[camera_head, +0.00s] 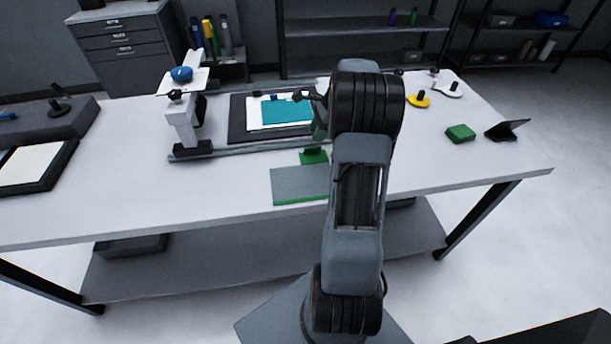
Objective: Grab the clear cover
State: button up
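My arm reaches up over the white table, and its bulk hides much of my gripper (314,101). The gripper's visible part is dark and small, at the right edge of the teal sheet (286,111); I cannot tell whether it is open or shut. The teal sheet lies on a white sheet over a dark mat (238,124). Nothing is plainly recognisable as a clear cover. A flat grey plate with a green edge (298,184) lies near the table's front, beside a green block (312,156). My arm hides the plate's right end.
A white press-like device (181,125) with a blue knob stands left of the mat, on a rail. A yellow round tool (418,101), a green pad (460,134) and a dark stand (507,130) are at right. A dark framed tray (36,167) lies left. The front-left tabletop is clear.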

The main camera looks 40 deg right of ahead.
aim_at(309, 148)
jog(key=shift+x, duration=3.35)
jog(key=shift+r, duration=0.1)
jog(key=shift+c, duration=0.4)
grip_shut()
